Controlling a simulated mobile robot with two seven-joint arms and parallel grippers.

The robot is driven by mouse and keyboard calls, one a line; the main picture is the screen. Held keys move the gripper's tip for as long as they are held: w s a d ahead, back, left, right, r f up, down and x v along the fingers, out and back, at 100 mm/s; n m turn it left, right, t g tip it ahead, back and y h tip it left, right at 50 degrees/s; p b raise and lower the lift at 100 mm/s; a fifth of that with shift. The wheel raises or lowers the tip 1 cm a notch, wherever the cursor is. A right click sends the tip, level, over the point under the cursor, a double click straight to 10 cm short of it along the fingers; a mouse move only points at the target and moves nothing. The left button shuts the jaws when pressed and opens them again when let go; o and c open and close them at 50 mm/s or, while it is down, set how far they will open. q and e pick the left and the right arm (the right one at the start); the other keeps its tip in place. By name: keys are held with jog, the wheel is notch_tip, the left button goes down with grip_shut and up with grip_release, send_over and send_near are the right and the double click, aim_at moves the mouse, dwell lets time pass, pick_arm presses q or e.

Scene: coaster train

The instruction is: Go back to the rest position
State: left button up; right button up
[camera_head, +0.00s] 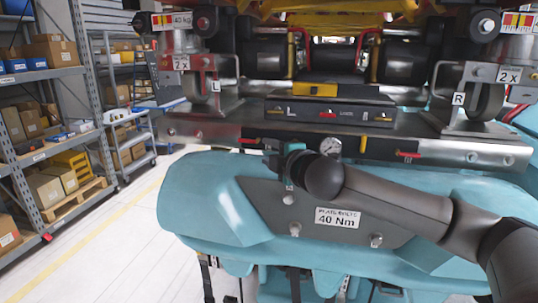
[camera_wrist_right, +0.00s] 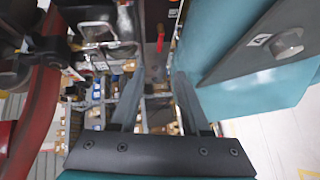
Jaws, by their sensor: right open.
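My right arm comes in from the right in the head view and reaches across the front of the coaster train (camera_head: 200,195). My right gripper (camera_head: 286,164) is at its end, small and mostly hidden by my own wrist, in front of the train's metal beam. In the right wrist view my right gripper (camera_wrist_right: 157,85) shows two dark fingers apart with nothing between them. The train's turquoise panel (camera_wrist_right: 245,95) is close beside the right-hand finger. I cannot tell whether they touch. My left gripper is in neither view.
A grey plate labelled 40 Nm (camera_head: 270,200) with bolts is on the turquoise front. Wheels, a gauge (camera_head: 330,146) and a laser-marked bar (camera_head: 340,112) sit above it. Shelves with boxes (camera_head: 50,50) stand at the left. Clear floor (camera_head: 110,235) lies between.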

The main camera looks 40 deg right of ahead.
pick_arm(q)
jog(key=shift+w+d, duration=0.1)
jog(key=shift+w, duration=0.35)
